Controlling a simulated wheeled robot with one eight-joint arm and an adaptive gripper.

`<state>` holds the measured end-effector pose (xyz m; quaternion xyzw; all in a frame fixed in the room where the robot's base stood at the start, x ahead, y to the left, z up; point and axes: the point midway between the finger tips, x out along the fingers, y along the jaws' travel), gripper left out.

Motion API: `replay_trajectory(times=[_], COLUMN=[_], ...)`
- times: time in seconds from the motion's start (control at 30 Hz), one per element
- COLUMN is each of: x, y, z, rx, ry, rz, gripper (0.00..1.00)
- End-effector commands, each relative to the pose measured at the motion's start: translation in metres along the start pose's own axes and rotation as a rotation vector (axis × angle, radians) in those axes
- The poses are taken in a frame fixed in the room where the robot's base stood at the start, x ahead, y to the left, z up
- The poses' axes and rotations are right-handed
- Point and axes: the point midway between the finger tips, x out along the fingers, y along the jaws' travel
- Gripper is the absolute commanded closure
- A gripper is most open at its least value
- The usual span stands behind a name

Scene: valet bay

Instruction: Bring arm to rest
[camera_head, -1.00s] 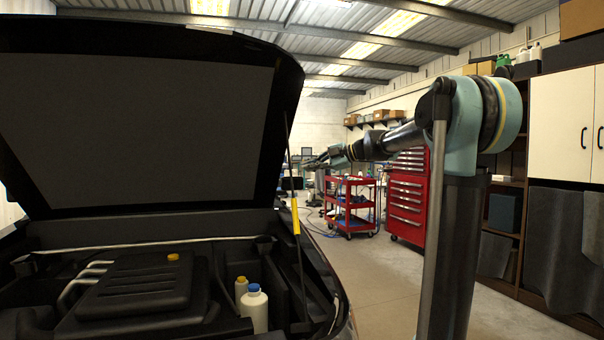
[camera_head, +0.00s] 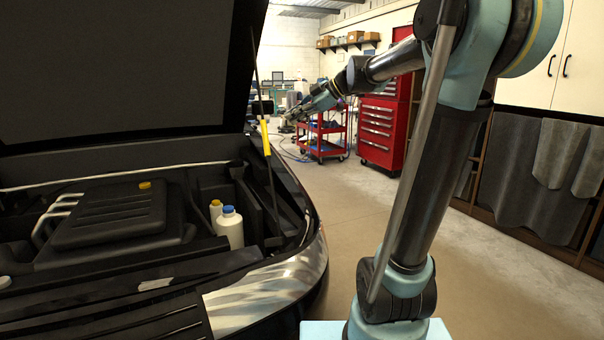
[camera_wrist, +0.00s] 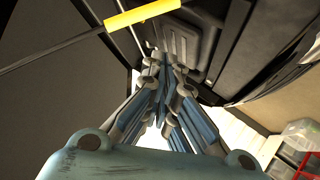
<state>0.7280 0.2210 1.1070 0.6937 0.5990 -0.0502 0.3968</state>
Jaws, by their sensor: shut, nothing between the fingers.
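My gripper (camera_head: 288,118) is at the end of my arm, which reaches forward beside the car's right side and slopes down toward its tip. In the head view the gripper is small, just right of the hood prop rod with its yellow sleeve (camera_head: 265,137). The wrist view shows the gripper fingers (camera_wrist: 164,62) close together, shut and empty. The yellow sleeve shows there too (camera_wrist: 142,15), beyond the fingertips; whether they touch it I cannot tell, but nothing is held.
The open hood (camera_head: 110,70) stands over the engine bay, with a white bottle (camera_head: 230,230) inside. A red cart (camera_head: 322,138) and red tool cabinet (camera_head: 380,130) stand behind. Shelving with hanging grey mats (camera_head: 520,165) lines the right. The floor (camera_head: 400,210) between is clear.

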Motion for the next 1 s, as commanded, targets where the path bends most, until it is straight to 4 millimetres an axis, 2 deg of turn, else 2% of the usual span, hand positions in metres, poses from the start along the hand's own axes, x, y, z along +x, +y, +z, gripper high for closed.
replay_trajectory(times=[0.03, 0.37, 0.7, 0.9, 1.0], x=[-0.003, -0.02, -0.043, -0.058, -0.064], y=[-0.024, -0.168, -0.312, -0.386, -0.411], z=[0.009, 0.083, 0.168, 0.215, 0.232], rx=[0.07, 0.604, 1.138, 1.407, 1.5], ry=[-0.037, -0.341, -0.678, -0.845, -0.899], rz=[-0.018, -0.05, 0.118, 0.303, 0.388], gripper=[1.0, 1.0, 1.0, 1.0, 1.0])
